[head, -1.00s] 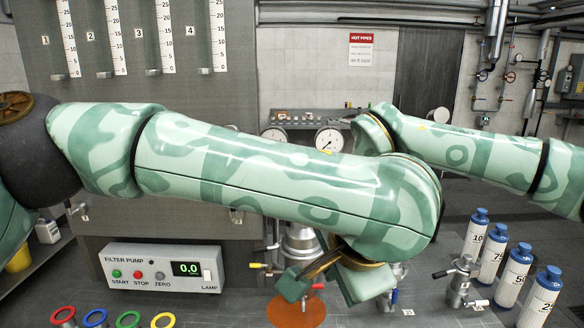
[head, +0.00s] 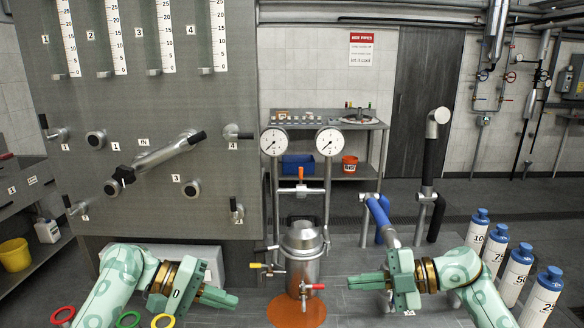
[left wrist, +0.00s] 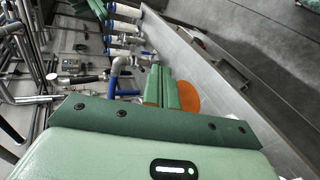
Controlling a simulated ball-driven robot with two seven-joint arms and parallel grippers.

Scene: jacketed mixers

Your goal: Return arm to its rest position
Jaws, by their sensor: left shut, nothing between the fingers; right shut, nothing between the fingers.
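My left gripper (head: 220,298), green with a brass ring, is at the lower left of the head view, in front of the filter pump box. It is shut and empty, with its fingers pointing right. Its shut fingers also show in the left wrist view (left wrist: 162,88). My right gripper (head: 366,282) is at the lower right of the steel mixer vessel (head: 303,245). It is shut and empty, with its fingers pointing left. Both grippers are apart from the vessel, which stands between them.
An orange disc (head: 297,313) lies below the vessel. Two gauges (head: 273,141) stand above it. Several white bottles with blue caps (head: 516,270) stand at far right. Coloured rings (head: 128,319) are at the lower left. A grey panel (head: 100,170) rises behind.

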